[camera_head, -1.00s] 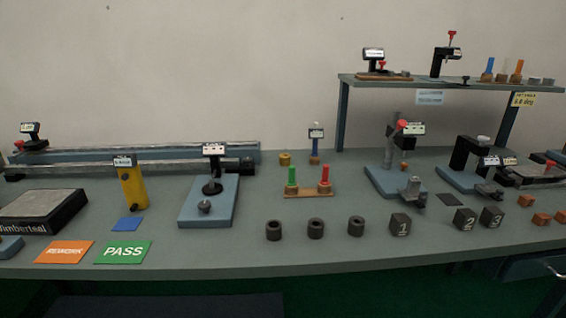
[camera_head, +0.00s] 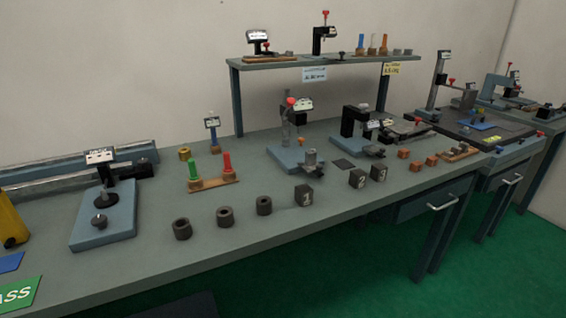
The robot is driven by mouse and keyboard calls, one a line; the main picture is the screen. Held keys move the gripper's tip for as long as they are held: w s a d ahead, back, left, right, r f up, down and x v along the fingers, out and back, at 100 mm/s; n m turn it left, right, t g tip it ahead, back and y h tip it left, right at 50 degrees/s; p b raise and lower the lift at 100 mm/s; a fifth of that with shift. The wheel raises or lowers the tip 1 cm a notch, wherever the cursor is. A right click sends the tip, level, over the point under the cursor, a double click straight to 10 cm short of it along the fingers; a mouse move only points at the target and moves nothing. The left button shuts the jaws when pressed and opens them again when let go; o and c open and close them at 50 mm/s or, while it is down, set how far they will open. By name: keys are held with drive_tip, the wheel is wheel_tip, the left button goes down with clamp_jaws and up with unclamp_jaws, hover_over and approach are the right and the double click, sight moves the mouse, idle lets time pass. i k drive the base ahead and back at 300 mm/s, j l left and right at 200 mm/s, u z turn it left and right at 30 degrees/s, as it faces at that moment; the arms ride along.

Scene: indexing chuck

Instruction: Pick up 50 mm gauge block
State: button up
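I cannot pick out the 50 mm gauge block for certain; no readable label names it. Small orange-brown blocks (camera_head: 417,165) sit on the bench towards its right end. Beside them lies a wooden tray (camera_head: 458,153) with small pieces too tiny to make out. Dark cubes marked 1 (camera_head: 304,196), 2 (camera_head: 358,179) and 3 (camera_head: 379,173) stand near the front edge. My gripper is not in view.
The long grey bench (camera_head: 265,230) carries dark rings (camera_head: 225,217), a rack with green and red plugs (camera_head: 213,183) and gauge stands (camera_head: 104,212). A raised shelf (camera_head: 285,63) stands behind. A drawer handle (camera_head: 443,203) juts out. Green floor (camera_head: 400,270) is open in front.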

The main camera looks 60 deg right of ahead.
sight(310, 156)
drive_tip(key=i+j, duration=0.2)
drive_tip(key=i+j+z, duration=0.1)
drive_tip(key=j+z, duration=0.2)
drive_tip(key=z, duration=0.2)
drive_tip(key=i+j+z, duration=0.1)
drive_tip(key=j+z, duration=0.25)
drive_tip(key=z, duration=0.8)
drive_tip(key=i+j, duration=0.2)
drive_tip(key=i, duration=0.3)
